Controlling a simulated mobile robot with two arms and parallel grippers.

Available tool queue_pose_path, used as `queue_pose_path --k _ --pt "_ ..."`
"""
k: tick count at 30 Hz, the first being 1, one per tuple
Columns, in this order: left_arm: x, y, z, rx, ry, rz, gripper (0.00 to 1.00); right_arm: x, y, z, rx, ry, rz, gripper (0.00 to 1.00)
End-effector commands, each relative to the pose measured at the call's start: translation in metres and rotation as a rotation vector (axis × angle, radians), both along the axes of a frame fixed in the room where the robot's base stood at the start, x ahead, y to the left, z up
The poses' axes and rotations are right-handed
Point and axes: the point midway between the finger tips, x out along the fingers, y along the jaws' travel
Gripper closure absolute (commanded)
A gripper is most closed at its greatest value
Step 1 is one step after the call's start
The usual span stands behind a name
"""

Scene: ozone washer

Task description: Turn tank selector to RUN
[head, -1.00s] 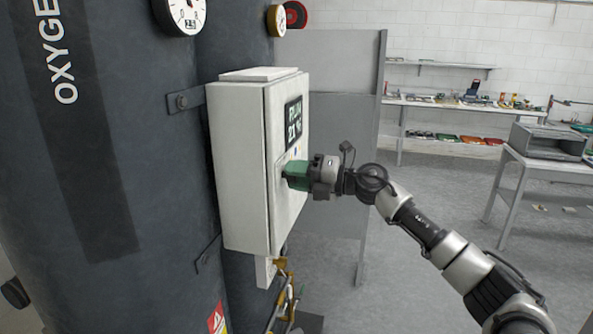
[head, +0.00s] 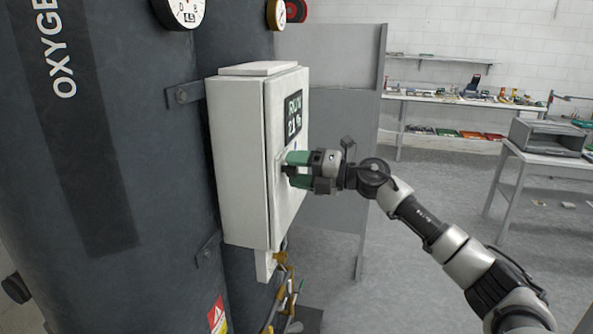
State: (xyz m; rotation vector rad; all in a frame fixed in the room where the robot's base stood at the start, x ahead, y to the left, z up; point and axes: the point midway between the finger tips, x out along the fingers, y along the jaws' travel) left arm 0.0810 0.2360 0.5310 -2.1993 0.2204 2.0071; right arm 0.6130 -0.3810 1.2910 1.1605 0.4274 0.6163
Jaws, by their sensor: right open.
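A white control box (head: 237,160) is mounted on the dark tank marked OXYGE (head: 60,180). A small dark display (head: 293,118) on its right-hand face shows light text. The lower line looks like 21 %; the upper word is hard to read. My right gripper (head: 291,170) is at that face, just below the display. Its green fingers are apart, one above the other, with a small dark part between them. I cannot tell whether this is the tank selector, whose pointer position is hidden or too small to read. My left gripper is not in view.
A round gauge (head: 181,10) is on the tank at the top. Brass fittings and hoses (head: 281,290) hang below the box. A grey panel (head: 335,120) stands behind it. A table with a grey case (head: 548,137) is at right. The floor between is mostly clear.

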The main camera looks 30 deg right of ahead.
Motion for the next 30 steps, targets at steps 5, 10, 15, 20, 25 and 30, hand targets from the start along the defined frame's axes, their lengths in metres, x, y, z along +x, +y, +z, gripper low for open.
queue_pose_path --k 5,10,15,20,25,30 --pt "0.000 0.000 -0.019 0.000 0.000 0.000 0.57 -0.020 -0.018 -0.007 -0.006 0.001 -0.004 0.39" --pt "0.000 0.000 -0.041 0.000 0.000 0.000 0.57 -0.047 -0.042 -0.009 -0.005 0.004 -0.006 0.39" --pt "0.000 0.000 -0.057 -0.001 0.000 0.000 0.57 -0.068 -0.060 -0.007 -0.003 0.004 -0.003 0.39" --pt "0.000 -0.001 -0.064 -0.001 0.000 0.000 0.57 -0.078 -0.067 -0.003 -0.001 0.001 -0.002 0.39" --pt "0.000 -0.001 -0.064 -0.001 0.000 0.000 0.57 -0.080 -0.069 0.000 -0.001 -0.001 0.000 0.39" --pt "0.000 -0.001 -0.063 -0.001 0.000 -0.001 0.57 -0.080 -0.068 0.000 -0.001 -0.001 0.000 0.39"
